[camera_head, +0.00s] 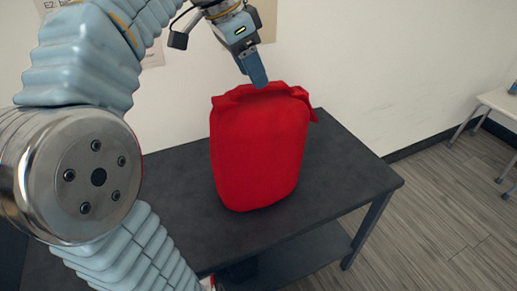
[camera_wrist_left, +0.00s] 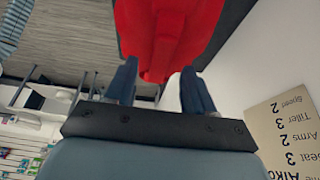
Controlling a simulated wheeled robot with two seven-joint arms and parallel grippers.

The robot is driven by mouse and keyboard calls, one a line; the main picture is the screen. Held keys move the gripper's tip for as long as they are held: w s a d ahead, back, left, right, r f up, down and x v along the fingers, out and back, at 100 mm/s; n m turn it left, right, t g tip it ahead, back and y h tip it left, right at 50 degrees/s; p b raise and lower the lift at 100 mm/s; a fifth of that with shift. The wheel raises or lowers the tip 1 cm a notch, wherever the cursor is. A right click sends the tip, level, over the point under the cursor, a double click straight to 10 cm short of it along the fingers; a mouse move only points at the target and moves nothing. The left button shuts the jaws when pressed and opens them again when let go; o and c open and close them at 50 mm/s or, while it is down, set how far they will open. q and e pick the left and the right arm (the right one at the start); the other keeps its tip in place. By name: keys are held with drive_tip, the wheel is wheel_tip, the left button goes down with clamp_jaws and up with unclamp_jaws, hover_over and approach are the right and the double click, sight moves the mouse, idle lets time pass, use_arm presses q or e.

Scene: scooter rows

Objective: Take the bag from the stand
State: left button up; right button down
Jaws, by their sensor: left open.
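A red bag (camera_head: 258,150) stands upright on the dark stand (camera_head: 345,165) in the head view, its gathered top edge folded outward. My left gripper (camera_head: 257,82) reaches down from above, its blue fingertips at the bag's top rim. In the left wrist view the left gripper (camera_wrist_left: 158,85) is open, with one finger on each side of the bag's narrow top part (camera_wrist_left: 160,55). I cannot tell whether the fingers touch the cloth. My right gripper is not in view.
A white wall stands close behind the stand. A light table (camera_head: 500,102) is at the far right, with clear wooden floor (camera_head: 430,215) between. The stand has a lower shelf (camera_head: 300,262). A printed sign (camera_wrist_left: 288,130) shows in the wrist view.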

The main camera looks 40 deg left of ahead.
use_arm(q)
drive_tip(key=x, duration=0.3)
drive_tip(key=shift+a+f, duration=0.1)
clamp_jaws()
idle(1.3)
